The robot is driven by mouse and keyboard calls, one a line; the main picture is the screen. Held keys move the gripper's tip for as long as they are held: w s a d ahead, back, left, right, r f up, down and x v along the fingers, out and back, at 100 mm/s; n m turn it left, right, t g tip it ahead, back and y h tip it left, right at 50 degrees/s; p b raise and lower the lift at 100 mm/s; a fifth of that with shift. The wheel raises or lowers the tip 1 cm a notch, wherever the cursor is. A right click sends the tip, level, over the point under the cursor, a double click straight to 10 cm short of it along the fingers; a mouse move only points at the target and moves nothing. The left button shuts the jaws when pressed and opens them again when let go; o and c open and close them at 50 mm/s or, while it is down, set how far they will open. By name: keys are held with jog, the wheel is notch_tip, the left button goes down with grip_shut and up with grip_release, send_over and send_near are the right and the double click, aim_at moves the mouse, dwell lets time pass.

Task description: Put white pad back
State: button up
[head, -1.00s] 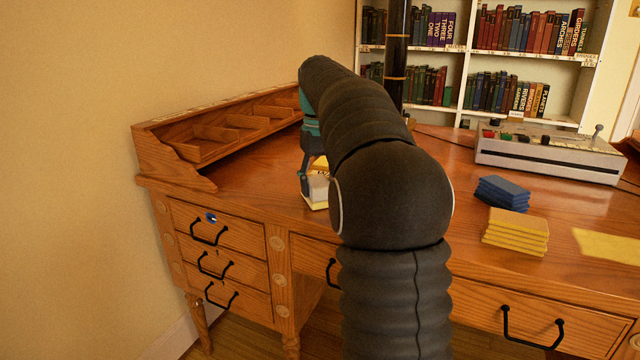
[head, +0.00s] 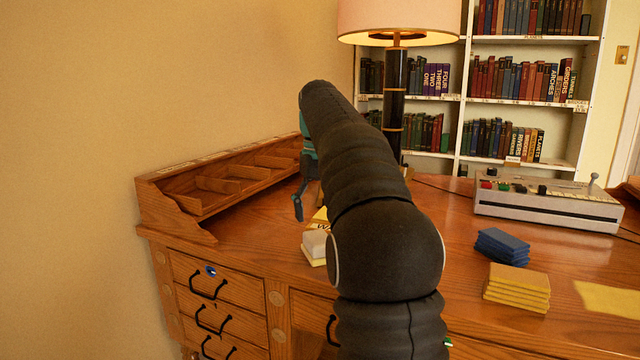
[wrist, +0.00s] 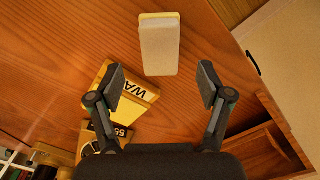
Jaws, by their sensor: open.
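The white pad (head: 314,242) lies near the desk's front edge, partly behind my arm, with a yellow layer (head: 316,259) under it. In the wrist view the white pad (wrist: 159,52) is beyond my fingertips, between their lines, with a yellow edge at its far end. My gripper (head: 298,206) is above and slightly left of the pad, apart from it. In the wrist view my gripper (wrist: 163,84) is open, with nothing between its fingers.
A yellow lettered item (wrist: 137,95) lies beside the pad, below one finger. Blue pads (head: 502,247) and yellow pads (head: 516,288) are stacked at right, near a grey control box (head: 545,207). A compartmented wooden organizer (head: 220,188) stands at left; a lamp (head: 393,110) stands behind.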

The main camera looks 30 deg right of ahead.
aim_at(319, 239)
notch_tip(319, 239, up, 5)
jog(key=shift+r, duration=0.1)
dwell(0.3)
jog(key=s+a+f+t, duration=0.1)
jog(key=s+a+f, duration=0.3)
jog(key=s+a, duration=0.15)
jog(key=s+a+f+n+t, duration=0.1)
jog(key=s+a+f+t, duration=0.2)
jog(key=s, duration=0.4)
jog(key=s+a+f, duration=0.4)
jog(key=s+a, duration=0.1)
jog(key=s, duration=0.2)
jog(key=s+a+f+t, duration=0.1)
jog(key=s+a+f, duration=0.2)
jog(key=s+f, duration=0.5)
notch_tip(319, 239, down, 3)
jog(key=shift+r+t, duration=0.15)
jog(key=shift+t, duration=0.15)
